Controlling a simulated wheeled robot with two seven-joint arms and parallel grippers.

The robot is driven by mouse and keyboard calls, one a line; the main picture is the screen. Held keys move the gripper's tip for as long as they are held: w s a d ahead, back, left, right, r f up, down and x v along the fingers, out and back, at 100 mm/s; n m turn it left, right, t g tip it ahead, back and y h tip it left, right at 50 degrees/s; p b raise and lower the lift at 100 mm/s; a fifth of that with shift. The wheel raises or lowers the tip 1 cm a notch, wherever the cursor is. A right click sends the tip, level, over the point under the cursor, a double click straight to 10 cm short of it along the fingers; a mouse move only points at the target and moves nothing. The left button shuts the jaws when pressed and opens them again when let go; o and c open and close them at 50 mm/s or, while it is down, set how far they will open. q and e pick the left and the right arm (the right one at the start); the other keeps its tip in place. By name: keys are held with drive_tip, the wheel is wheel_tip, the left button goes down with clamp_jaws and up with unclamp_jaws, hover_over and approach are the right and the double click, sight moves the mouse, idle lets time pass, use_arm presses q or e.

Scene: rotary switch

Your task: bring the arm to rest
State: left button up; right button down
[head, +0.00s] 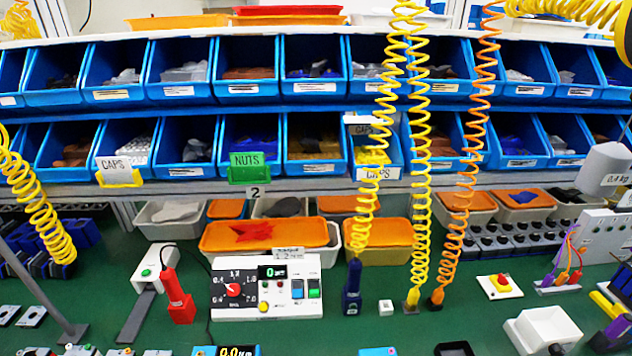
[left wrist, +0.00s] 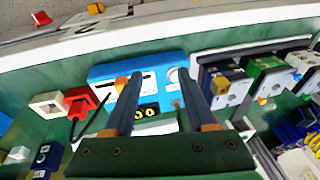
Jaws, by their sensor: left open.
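My left gripper (left wrist: 160,77) shows in the left wrist view, its two dark fingers spread apart with nothing between them. Its fingers lie in front of a blue box-shaped device (left wrist: 150,72). Whether the fingertips touch it I cannot tell. In the head view, a black and white panel (head: 265,307) carries a red rotary knob (head: 233,290) on a dial, a small display, and blue and green switches. Neither of my grippers shows in the head view.
Blue bins (head: 180,77) fill two shelf rows at the back. Coiled yellow (head: 420,150) and orange (head: 470,160) cords hang in front. A red tool (head: 178,298) stands left of the panel, a dark blue one (head: 352,287) to its right. Green bench (head: 430,325) shows between items.

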use_arm(q)
drive_tip(key=s+d+r+m+t+h, duration=0.1)
drive_tip(key=s+d+r+m+h, duration=0.15)
drive_tip(key=s+d, duration=0.65)
drive_tip(key=s+a+f+g+b, duration=0.1)
drive_tip(key=s+f, duration=0.1)
drive_tip(key=f, duration=0.6)
drive_tip(key=s+a+f, duration=0.1)
drive_tip(key=s+f, duration=0.1)
drive_tip(key=f, duration=0.6)
drive_tip(key=s+a+f+g+b, duration=0.1)
drive_tip(key=s+a+f, duration=0.1)
drive_tip(key=s+f, duration=1)
drive_tip(key=shift+s+f+y, duration=0.35)
drive_tip(key=shift+f, duration=0.15)
